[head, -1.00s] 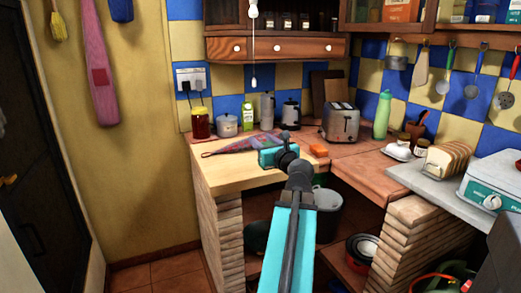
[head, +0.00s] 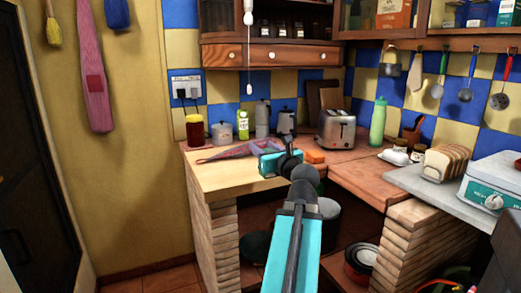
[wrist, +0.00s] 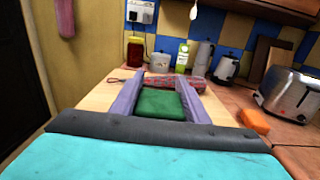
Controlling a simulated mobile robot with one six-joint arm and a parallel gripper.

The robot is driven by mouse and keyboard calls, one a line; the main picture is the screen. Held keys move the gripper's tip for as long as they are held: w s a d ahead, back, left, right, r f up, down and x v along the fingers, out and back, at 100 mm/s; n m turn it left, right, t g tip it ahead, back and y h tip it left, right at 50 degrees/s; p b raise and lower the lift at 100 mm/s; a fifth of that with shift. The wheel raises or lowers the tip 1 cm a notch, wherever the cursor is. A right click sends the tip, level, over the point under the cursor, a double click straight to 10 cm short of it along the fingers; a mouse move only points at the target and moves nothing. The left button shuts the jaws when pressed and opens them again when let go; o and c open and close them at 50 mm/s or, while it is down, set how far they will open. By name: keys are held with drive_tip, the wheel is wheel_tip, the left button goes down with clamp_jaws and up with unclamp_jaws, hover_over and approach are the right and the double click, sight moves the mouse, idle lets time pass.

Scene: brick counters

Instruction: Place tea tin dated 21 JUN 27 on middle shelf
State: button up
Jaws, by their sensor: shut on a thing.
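My gripper (head: 270,161) is held over the wooden counter at the middle of the head view, pointing toward the back wall. In the wrist view its two purple fingers (wrist: 158,100) are shut on a green tin (wrist: 160,103). Only the tin's green near face and top show; no date or label can be read. In the head view the tin is hidden by my arm and gripper. An upper wooden shelf unit (head: 270,33) with drawers holds dark jars. A cabinet (head: 432,36) at the upper right holds boxes and tins on its shelf.
Bread (head: 450,163) and scales (head: 492,185) are at the right. Utensils hang below the cabinet.

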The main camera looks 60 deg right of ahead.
idle(0.5)
drive_tip(key=w+a+r+n+t+y+p, duration=0.1)
drive_tip(key=w+a+r+p, duration=0.4)
drive_tip(key=r+p, duration=0.7)
drive_tip(key=w+a+r+n+y+p, duration=0.1)
drive_tip(key=w+a+r+p, duration=0.3)
drive_tip(key=r, duration=3)
drive_tip(key=w+a+r+n+t+y+p, duration=0.1)
drive_tip(key=w+a+r+y+p, duration=0.2)
drive_tip(key=w+r+p, duration=0.8)
wheel_tip(320, 180, up, 13)
drive_tip(key=a+p, duration=0.2)
drive_tip(key=p, duration=0.6)
drive_tip(key=shift+a+n+t+p, duration=0.3)
drive_tip(key=shift+p, duration=0.1)
drive_tip(key=shift+f, duration=0.1)
